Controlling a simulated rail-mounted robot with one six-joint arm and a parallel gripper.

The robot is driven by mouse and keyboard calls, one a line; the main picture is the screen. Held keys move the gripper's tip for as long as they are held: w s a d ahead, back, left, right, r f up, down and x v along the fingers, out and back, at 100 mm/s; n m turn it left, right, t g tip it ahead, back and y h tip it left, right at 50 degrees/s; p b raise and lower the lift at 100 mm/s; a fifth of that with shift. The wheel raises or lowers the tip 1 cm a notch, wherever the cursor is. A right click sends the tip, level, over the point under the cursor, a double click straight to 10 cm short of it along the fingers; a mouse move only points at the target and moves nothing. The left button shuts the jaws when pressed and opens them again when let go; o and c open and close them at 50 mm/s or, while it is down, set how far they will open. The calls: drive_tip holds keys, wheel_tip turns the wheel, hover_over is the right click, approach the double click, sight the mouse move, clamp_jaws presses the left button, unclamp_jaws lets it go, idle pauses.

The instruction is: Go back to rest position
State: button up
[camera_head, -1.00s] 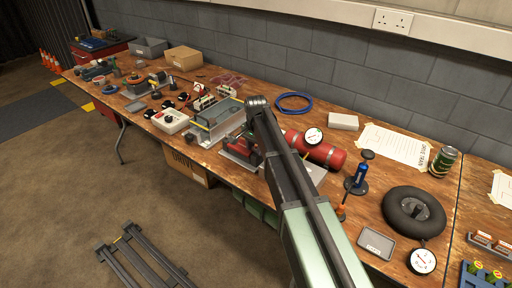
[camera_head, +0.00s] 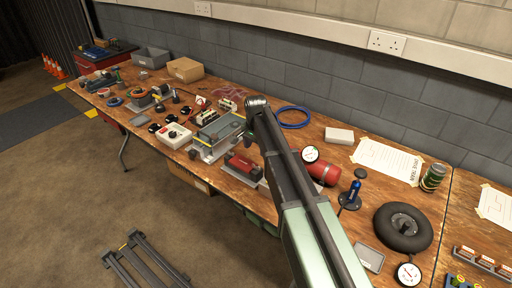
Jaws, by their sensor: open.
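My arm reaches up from the bottom middle of the head view, with a pale green link and dark rods ending at a grey joint above the workbench (camera_head: 228,181). My gripper is not visible, and the part of the arm beyond the joint is mostly hidden. A red block (camera_head: 243,163) lies on the bench just left of the arm. A grey metal box-like fixture (camera_head: 219,130) stands behind it to the left. A red cylinder (camera_head: 322,173) lies on the right of the arm, which hides part of it.
A block wall (camera_head: 300,75) runs behind. Dark rails (camera_head: 143,262) lie on the floor.

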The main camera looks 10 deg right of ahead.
drive_tip(key=shift+r, duration=0.9)
drive_tip(key=s+n, duration=1)
drive_tip(key=s, duration=1.7)
drive_tip(key=shift+s+a, duration=0.15)
drive_tip(key=shift+s, duration=0.2)
